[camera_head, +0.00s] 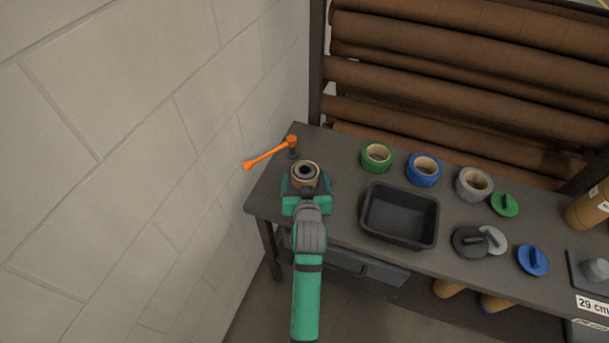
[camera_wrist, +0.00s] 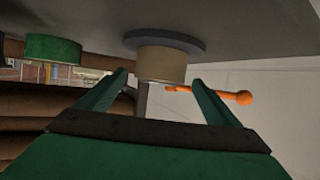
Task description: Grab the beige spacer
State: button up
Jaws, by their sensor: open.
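The beige spacer (camera_head: 305,167) is a short ring with a dark centre, near the left end of the table in the head view. In the wrist view, which looks upside down, the spacer (camera_wrist: 161,65) sits on a wider dark grey disc (camera_wrist: 165,41) against the table. My gripper (camera_head: 306,184) is just in front of the spacer, on its near side. In the wrist view my gripper (camera_wrist: 160,80) has its two green fingers apart, with the spacer showing between them. I cannot tell whether the fingers touch it.
An orange-handled tool (camera_head: 268,153) stands behind the spacer to the left. A black bin (camera_head: 400,240) is to the right. A block wall (camera_head: 150,150) rises on the left.

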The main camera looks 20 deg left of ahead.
jog(key=shift+x, duration=1.85)
jog(key=c, duration=1.2)
jog(key=shift+o, duration=0.2)
jog(key=shift+r, duration=0.1)
